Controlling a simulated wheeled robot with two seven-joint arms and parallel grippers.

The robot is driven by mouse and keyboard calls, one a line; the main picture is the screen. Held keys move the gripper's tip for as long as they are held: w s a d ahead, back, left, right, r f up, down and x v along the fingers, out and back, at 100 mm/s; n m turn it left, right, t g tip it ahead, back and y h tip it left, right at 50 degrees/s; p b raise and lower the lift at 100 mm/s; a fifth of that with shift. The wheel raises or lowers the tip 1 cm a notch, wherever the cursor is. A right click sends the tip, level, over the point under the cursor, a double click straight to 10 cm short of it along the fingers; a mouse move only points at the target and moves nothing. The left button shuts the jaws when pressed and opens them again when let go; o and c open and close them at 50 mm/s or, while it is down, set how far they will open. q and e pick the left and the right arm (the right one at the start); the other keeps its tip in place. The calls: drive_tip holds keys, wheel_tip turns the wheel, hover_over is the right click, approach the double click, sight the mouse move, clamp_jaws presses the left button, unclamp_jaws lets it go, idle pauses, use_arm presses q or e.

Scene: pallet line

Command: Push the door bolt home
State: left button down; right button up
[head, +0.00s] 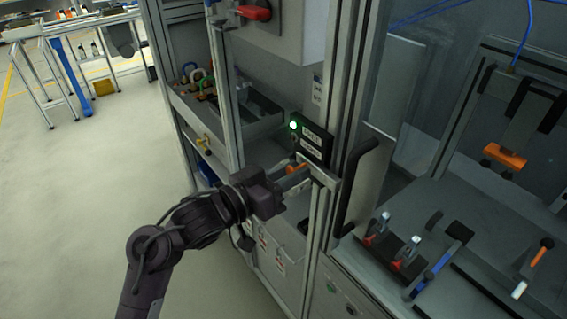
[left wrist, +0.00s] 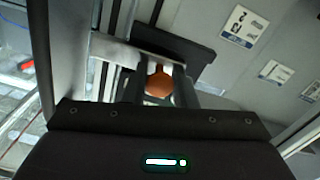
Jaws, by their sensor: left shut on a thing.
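The door bolt has an orange knob (head: 297,168), which sits below a black box with a green light (head: 311,140) on the cabinet frame. My left gripper (head: 295,177) reaches in from the left and is shut on this knob. In the left wrist view, the orange knob (left wrist: 159,85) shows between the two dark fingers of my left gripper (left wrist: 159,92). A pale metal bar lies across behind the fingers. The fingers hide part of the bolt, so how far it is slid in is not clear. My right gripper is not in view.
A door with a tall black handle (head: 361,185) stands just right of the bolt. Behind the glass is a bench with red-handled clamps (head: 408,254). Left of the post, a shelf (head: 246,128) holds coloured tools. Open floor (head: 80,200) lies at the left.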

use_arm(q)
drive_tip(key=shift+s+d+f, duration=0.1)
drive_tip(key=c, duration=1.5)
unclamp_jaws()
drive_tip(key=shift+c, duration=0.2)
drive_tip(key=shift+s+d, duration=0.1)
drive_tip(key=shift+d, duration=0.05)
drive_tip(key=b+v, duration=0.2)
drive_tip(key=v, duration=0.5)
drive_tip(key=shift+a, duration=0.45)
drive_tip(key=shift+s, duration=0.1)
